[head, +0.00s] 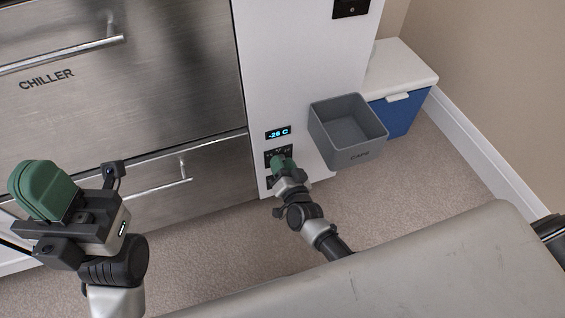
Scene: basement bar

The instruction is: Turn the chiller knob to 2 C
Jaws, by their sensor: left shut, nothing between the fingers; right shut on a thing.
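A small display (278,133) on the white side panel beside the chiller (185,65) glows blue and seems to read -26 C. Just below it is a dark control plate (270,156) with small markings. My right gripper (280,162), with green fingers, reaches this plate and is shut on the chiller knob there. The knob itself is hidden by the fingers, so its pointer position does not show. My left gripper (44,188) is shut and empty, raised at the far left in front of the lower drawer, well apart from the knob.
A grey open bin (350,152) hangs on the panel right of the display, close to my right gripper. A blue and white cooler box (392,112) stands behind it by the wall. Steel drawers with bar handles (184,170) fill the left. Carpet is clear between.

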